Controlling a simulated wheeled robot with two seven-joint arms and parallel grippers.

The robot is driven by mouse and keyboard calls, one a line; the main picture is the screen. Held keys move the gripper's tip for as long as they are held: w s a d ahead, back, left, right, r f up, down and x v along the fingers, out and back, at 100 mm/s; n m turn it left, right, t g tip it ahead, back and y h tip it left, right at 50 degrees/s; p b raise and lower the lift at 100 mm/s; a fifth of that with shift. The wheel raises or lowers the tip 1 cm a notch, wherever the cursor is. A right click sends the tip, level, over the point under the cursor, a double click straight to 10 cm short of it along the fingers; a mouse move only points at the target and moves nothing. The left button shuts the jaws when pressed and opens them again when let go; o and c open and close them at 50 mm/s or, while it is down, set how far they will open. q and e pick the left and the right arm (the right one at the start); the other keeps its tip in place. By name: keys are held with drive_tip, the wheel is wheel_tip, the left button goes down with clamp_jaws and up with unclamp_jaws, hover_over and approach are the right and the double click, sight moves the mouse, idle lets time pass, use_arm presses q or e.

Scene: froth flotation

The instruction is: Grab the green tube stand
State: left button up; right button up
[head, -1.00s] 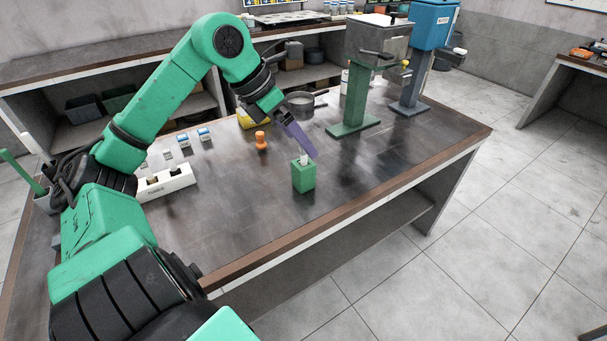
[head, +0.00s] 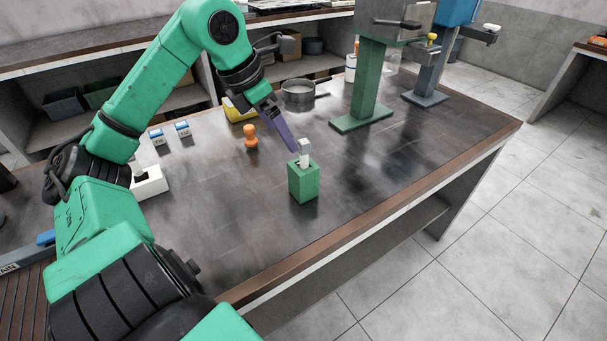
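The green tube stand (head: 304,184) is a small upright green block on the dark table, near its front edge. A white-capped tube (head: 304,155) stands in its top. My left gripper (head: 290,146) reaches in from the left, its purple fingers pointing down toward the stand, just left of and behind the tube. I see the fingers edge-on, so whether they are apart, or touch the tube, cannot be told. My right gripper is not in view.
An orange knobbed object (head: 250,137) stands left of the stand. A grey pan (head: 298,90) and a yellow object (head: 238,110) lie behind. A machine on a green pedestal (head: 367,85) stands at back right. A white holder (head: 149,184) sits at left. The table's right front is clear.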

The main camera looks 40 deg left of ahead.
sight(301, 165)
use_arm(q)
drive_tip(key=p+x, duration=0.2)
drive_tip(key=x, duration=0.6)
drive_tip(key=shift+w+p, duration=0.1)
drive_tip(key=shift+p, duration=0.25)
drive_tip(key=p+x, duration=0.2)
drive_tip(key=x, duration=0.1)
drive_tip(key=shift+w+d, duration=0.1)
drive_tip(key=shift+w, duration=0.3)
drive_tip(key=shift+f+b, duration=0.75)
drive_tip(key=shift+f, duration=0.1)
drive_tip(key=shift+w+d+f+b, duration=0.1)
drive_tip(key=shift+w+f+b, duration=0.2)
drive_tip(key=shift+w+f, duration=0.05)
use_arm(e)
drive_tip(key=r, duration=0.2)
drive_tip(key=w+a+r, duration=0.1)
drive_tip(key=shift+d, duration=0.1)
use_arm(q)
drive_tip(key=shift+r, duration=0.1)
clamp_jaws()
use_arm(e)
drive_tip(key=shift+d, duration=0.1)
use_arm(q)
drive_tip(key=shift+r, duration=0.1)
